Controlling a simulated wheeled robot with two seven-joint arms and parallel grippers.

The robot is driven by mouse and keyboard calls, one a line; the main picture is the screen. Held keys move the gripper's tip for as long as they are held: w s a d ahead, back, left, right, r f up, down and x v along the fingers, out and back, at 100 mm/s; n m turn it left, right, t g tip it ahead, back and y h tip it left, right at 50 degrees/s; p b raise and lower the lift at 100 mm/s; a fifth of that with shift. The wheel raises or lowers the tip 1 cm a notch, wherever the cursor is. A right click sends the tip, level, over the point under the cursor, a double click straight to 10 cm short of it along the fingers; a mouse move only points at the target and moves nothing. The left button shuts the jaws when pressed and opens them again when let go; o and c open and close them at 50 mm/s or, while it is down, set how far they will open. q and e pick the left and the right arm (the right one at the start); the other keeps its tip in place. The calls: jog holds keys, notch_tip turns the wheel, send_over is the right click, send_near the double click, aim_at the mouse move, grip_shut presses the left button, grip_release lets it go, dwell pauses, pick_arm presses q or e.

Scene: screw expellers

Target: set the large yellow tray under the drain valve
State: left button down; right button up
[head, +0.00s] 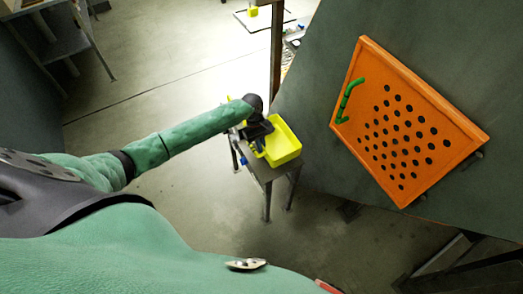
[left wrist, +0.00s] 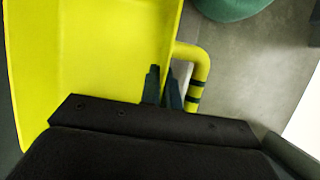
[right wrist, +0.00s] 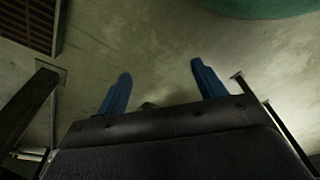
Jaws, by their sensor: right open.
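The large yellow tray (head: 285,150) is at a small grey stand (head: 262,172) in the head view. I cannot tell whether it rests on the stand or hangs just above it. In the left wrist view the tray (left wrist: 85,60) fills the left side, with a black-banded yellow handle (left wrist: 204,72) on its right. My left gripper (head: 262,140) is at the tray's left side. Its fingers (left wrist: 162,88) are close together with the tray's side wall between them. My right gripper (right wrist: 160,80) is open and empty above the floor. I cannot make out the drain valve.
A large orange perforated panel (head: 410,120) with a green handle (head: 347,100) is on the dark green wall at right. A brown post (head: 276,55) stands behind the tray. A small yellow object (head: 252,11) sits farther back. Open floor (head: 150,60) lies left.

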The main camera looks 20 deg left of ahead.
pick_arm(q)
jog(key=shift+f+p, duration=0.7)
jog(key=shift+f, duration=1.25)
pick_arm(e)
jog(key=shift+s+d+f, duration=0.3)
jog(key=shift+s+f, duration=0.05)
jog(key=shift+f, duration=0.35)
jog(key=shift+s+d+f, duration=0.3)
jog(key=shift+s+f, duration=0.05)
jog(key=shift+f, duration=0.3)
pick_arm(q)
jog(key=shift+f, duration=0.1)
jog(key=c, duration=1.6)
grip_release()
jog(key=shift+c, duration=0.2)
pick_arm(e)
jog(key=shift+d, duration=0.15)
